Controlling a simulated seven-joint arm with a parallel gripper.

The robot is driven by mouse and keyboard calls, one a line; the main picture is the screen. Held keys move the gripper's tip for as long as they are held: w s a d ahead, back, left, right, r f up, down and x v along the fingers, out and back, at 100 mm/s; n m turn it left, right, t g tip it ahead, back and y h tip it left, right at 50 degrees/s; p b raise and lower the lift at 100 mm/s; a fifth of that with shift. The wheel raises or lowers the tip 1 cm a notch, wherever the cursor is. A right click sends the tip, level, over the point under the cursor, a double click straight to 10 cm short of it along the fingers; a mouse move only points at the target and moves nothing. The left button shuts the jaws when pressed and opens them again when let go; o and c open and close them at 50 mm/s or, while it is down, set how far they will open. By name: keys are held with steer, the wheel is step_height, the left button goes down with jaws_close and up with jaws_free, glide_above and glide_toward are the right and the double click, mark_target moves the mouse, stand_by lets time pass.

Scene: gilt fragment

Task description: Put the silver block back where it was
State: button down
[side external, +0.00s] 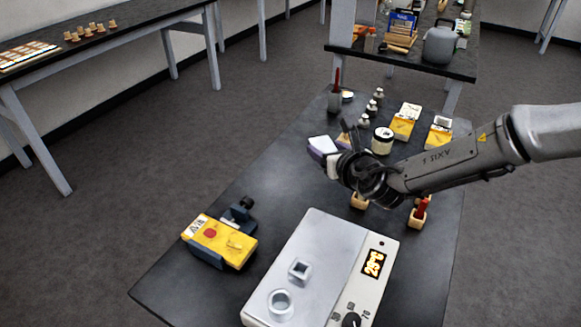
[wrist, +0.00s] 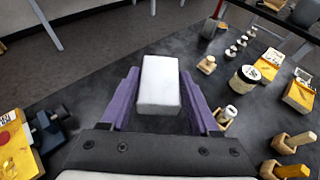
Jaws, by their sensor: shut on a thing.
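My gripper (side external: 332,152) has purple fingers and is shut on a pale silver-white block (wrist: 158,82). In the wrist view the block sits between the two fingers (wrist: 160,92), its large pale face toward the camera. In the side view the block (side external: 318,143) shows only in part at the end of the gripper, which is above the middle of the dark table. A white hotplate (side external: 325,245) stands at the table's near end. On its top are a small square-walled holder (side external: 300,270) and a round ring (side external: 280,303).
A yellow piece in a dark vise (side external: 218,243) stands left of the hotplate. Bare table lies between the gripper and the vise.

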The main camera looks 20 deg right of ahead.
steer(key=w+a+f, duration=0.3)
steer(key=w, duration=0.3)
glide_above(291, 175)
step_height(291, 175, down, 5)
steer(key=shift+s+f, duration=0.1)
steer(key=shift+f, duration=1.65)
steer(key=shift+f, duration=0.15)
steer(key=shift+c, duration=0.6)
jaws_free()
steer(key=shift+f, duration=0.15)
